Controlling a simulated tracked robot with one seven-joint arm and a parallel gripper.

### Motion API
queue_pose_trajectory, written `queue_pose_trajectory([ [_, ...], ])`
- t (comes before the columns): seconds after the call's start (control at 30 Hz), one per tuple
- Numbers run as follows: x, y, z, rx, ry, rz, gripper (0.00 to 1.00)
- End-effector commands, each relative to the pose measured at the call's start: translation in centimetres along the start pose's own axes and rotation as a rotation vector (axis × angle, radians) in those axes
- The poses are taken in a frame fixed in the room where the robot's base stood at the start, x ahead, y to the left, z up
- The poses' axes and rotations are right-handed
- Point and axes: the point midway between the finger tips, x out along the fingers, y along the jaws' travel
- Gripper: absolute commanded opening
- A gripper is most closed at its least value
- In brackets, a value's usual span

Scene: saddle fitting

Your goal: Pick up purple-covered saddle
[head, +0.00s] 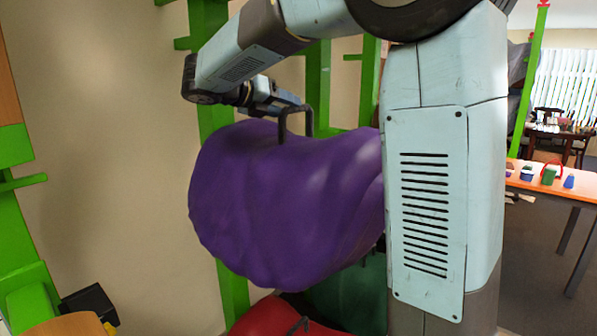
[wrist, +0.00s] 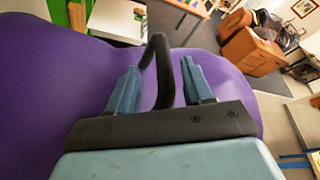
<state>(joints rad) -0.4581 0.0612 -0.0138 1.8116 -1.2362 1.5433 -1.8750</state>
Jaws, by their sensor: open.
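The purple-covered saddle (head: 280,205) is large in the head view, in front of the green rack, its right end hidden behind my arm. A black handle (head: 296,108) stands up from its top. My gripper (head: 290,104) is at the handle, just above the saddle's top. In the wrist view the purple cover (wrist: 45,85) fills the left and middle. The bent black handle (wrist: 160,65) rises between the two blue fingers of my gripper (wrist: 158,80). The fingers are apart, one on each side of the handle, with gaps showing.
Green rack posts (head: 318,75) stand behind the saddle. A red saddle (head: 275,318) and a dark green one (head: 350,295) are below it. At the right, an orange-topped table (head: 560,187) holds small coloured items. A black box (head: 90,303) is at the lower left.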

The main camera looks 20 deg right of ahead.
Motion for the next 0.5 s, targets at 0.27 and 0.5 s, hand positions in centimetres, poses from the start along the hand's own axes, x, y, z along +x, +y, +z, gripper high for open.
queue_pose_trajectory([
  [0.27,3.6,-0.4,0.2,0.001,0.000,-0.001,0.51],
  [0.5,4.2,-0.3,0.1,0.000,0.000,0.000,0.51],
])
